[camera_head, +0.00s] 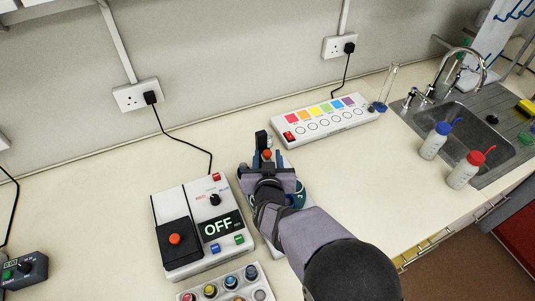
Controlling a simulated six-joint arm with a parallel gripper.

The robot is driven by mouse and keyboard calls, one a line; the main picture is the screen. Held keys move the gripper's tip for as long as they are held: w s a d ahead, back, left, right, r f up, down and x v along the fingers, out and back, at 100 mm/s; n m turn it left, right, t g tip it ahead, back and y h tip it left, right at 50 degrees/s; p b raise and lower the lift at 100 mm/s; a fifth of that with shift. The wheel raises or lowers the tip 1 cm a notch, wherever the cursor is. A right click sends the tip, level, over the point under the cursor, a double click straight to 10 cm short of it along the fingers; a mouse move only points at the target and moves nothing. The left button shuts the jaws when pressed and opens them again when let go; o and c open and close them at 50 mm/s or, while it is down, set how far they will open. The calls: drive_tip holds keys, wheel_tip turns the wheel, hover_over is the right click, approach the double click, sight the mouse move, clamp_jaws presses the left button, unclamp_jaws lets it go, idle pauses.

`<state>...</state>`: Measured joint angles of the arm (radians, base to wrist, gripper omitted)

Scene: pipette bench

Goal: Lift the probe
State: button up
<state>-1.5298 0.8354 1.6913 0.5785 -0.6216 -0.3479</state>
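My gripper (270,160) is over the bench just right of the white box, pointing away from the camera. An upright dark piece (260,140) and a small orange-red knob or tip (267,154) show at its fingers. They may be parts of the probe or its holder, but I cannot tell. My gripper and arm cover most of what is beneath, including a pale base and a dark rounded part. I cannot see whether the fingers touch or hold anything. The white box (180,264) has a black panel with an orange knob and a display reading OFF.
A rack of coloured-cap vials (240,283) stands at the front. A white panel with coloured squares (322,118) and a glass cylinder (388,84) are at the back. Blue-capped (432,143) and red-capped (464,171) bottles stand near the sink (460,125). Bench left of the box is largely clear.

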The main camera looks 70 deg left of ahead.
drive_tip(key=shift+w+a+f, duration=0.1)
drive_tip(key=shift+a, duration=0.1)
drive_tip(key=shift+c, duration=0.2)
clamp_jaws()
drive_tip(key=shift+a+r+p, duration=0.1)
drive_tip(key=shift+r+p, duration=1.25)
drive_tip(key=shift+r, duration=1.5)
drive_tip(key=shift+o, duration=0.2)
unclamp_jaws()
drive_tip(key=shift+r, duration=0.1)
